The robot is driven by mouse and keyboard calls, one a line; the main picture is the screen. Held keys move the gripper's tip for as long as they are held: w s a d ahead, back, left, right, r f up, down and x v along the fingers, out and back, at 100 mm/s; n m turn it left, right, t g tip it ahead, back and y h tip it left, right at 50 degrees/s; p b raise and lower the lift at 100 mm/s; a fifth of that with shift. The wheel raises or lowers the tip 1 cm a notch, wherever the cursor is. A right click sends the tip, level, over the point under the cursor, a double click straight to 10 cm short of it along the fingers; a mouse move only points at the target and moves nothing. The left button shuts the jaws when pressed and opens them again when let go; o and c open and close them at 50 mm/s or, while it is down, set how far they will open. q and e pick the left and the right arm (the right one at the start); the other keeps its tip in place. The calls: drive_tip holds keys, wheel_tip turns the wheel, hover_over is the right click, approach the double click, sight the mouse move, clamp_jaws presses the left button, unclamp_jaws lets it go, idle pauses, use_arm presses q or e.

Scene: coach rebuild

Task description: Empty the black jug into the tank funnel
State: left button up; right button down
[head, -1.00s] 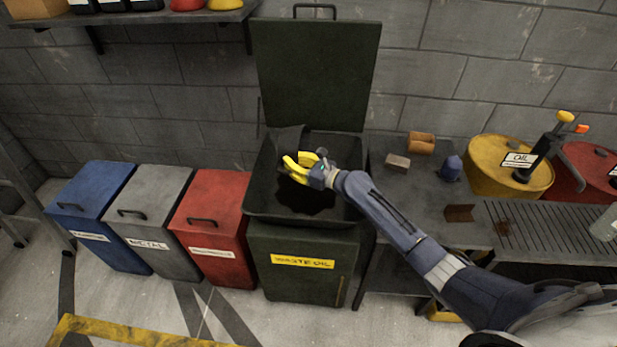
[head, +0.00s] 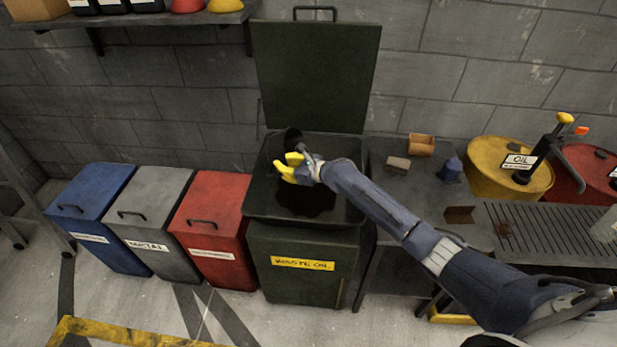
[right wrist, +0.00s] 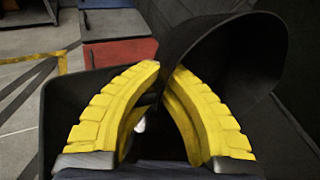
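The black jug (head: 293,138) is in my right gripper (head: 287,168), above the back left of the tank funnel. The right wrist view shows the jug (right wrist: 225,55) tipped on its side, its wide round mouth facing the camera. The yellow fingers (right wrist: 160,75) are closed on a dark part of it; the exact grip is partly hidden. The funnel (head: 345,205) is a wide dark square pan on top of the green waste oil tank (head: 300,287). A black patch lies in the pan below the gripper. My left gripper is not in view.
The raised green lid (head: 318,75) stands behind the funnel. Red (head: 212,225), grey (head: 150,220) and blue (head: 95,215) bins stand to the left. A bench (head: 400,190) with small parts and a yellow oil drum (head: 505,175) are to the right.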

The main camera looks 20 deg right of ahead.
drive_tip(key=shift+w+a+f+n+g+h, duration=0.3)
drive_tip(key=shift+w+a+f+g+h, duration=0.15)
drive_tip(key=shift+a+g+h, duration=0.35)
drive_tip(key=shift+w+a+f+n+g+h+b, duration=0.1)
drive_tip(key=shift+w+a+n+g+h+b, duration=0.4)
drive_tip(key=shift+a+g+h, duration=0.8)
drive_tip(key=shift+w+a+f+n+g+h+b, duration=0.15)
drive_tip(key=shift+w+a+g+h+b, duration=0.6)
drive_tip(key=shift+h, duration=1.1)
drive_tip(key=shift+w+a+f+n+g+h+b, duration=0.1)
drive_tip(key=shift+w+a+n+g+h+b, duration=0.25)
drive_tip(key=shift+w+a+g+h, duration=0.8)
drive_tip(key=shift+s+a+t+h, duration=0.25)
drive_tip(key=shift+s+t+h, duration=0.05)
drive_tip(key=shift+h, duration=0.3)
